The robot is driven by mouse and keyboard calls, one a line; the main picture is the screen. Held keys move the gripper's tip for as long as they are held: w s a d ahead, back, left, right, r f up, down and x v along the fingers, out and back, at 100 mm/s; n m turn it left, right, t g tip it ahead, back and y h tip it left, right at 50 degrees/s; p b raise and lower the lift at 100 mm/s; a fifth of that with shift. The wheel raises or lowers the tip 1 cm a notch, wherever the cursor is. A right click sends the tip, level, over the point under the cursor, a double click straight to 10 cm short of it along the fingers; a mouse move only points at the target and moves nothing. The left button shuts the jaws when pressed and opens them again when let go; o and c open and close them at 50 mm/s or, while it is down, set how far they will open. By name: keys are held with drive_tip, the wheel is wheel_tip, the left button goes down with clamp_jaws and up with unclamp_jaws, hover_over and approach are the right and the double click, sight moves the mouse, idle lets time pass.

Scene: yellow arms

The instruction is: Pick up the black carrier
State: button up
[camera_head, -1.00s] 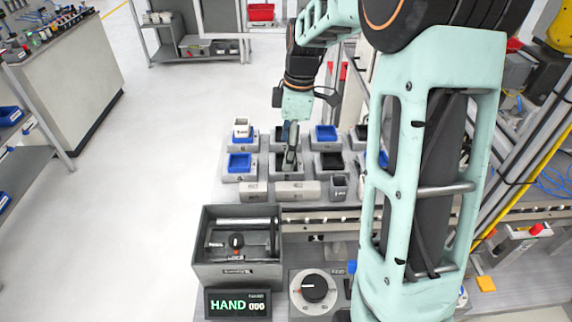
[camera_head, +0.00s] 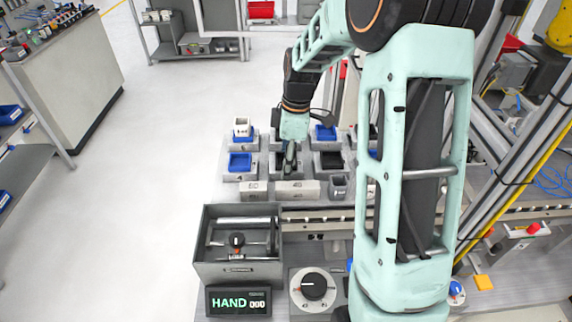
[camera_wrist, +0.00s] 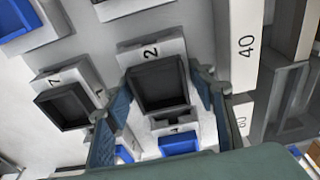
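Several black carriers stand in numbered grey holders. In the wrist view one black carrier (camera_wrist: 160,86), an open square box in the holder marked 2, lies between the two fingers of my gripper (camera_wrist: 163,98). The fingers are apart, one on each side of it; I cannot tell whether they touch it. In the head view my gripper (camera_head: 289,160) points down at this carrier (camera_head: 281,168) and partly covers it. Another black carrier (camera_wrist: 62,106) sits in the holder to the left in the wrist view. One more black carrier (camera_head: 331,160) stands right of my gripper in the head view.
Blue carriers (camera_head: 240,161) (camera_head: 325,132) stand close by. Grey blocks (camera_head: 297,190), one marked 40, lie in front of the holders. A grey bin (camera_head: 238,268) and a display reading HAND (camera_head: 237,302) are nearer. The floor at left is clear.

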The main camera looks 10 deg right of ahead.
drive_tip(key=c, duration=0.6)
drive_tip(key=shift+c, duration=0.2)
drive_tip(key=shift+r, duration=0.15)
drive_tip(key=shift+r+p, duration=0.4)
drive_tip(key=shift+r, duration=0.05)
drive_tip(key=r, duration=0.1)
drive_tip(key=r+p, duration=0.2)
drive_tip(key=shift+s+r, duration=0.25)
drive_tip(key=shift+s, duration=0.05)
drive_tip(key=s+r+p, duration=0.2)
drive_tip(key=s+r, duration=0.2)
drive_tip(key=s, duration=0.2)
drive_tip(key=s+a+r+p, duration=0.1)
drive_tip(key=s+r+p, duration=0.1)
drive_tip(key=s+r, duration=0.2)
drive_tip(key=s, duration=0.3)
drive_tip(key=shift+s+r, duration=0.15)
drive_tip(key=shift+s, duration=0.05)
